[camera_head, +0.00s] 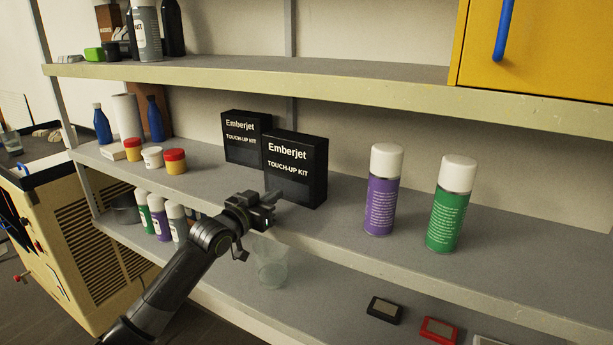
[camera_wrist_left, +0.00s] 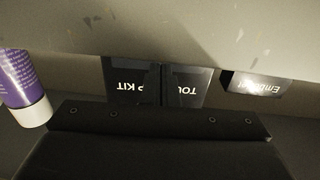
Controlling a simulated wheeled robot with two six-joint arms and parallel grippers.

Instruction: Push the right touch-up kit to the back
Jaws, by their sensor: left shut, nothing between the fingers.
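The right touch-up kit (camera_head: 296,165) is a black upright Emberjet box on the middle shelf. It stands closer to the shelf's front edge than the left touch-up kit (camera_head: 245,138), a matching black box. My left gripper (camera_head: 273,196) is shut and empty, with its tips at the lower front of the right kit. I cannot tell whether they touch it. In the left wrist view, the right kit (camera_wrist_left: 130,82) appears upside down and partly hidden, with the left kit (camera_wrist_left: 258,85) to its right. My right gripper is not in view.
A purple spray can (camera_head: 382,190) and a green spray can (camera_head: 449,205) stand to the right on the same shelf. Red-lidded jars (camera_head: 175,161) stand to the left. A clear cup (camera_head: 271,262) is on the shelf below. The upper shelf (camera_head: 330,83) overhangs the kits.

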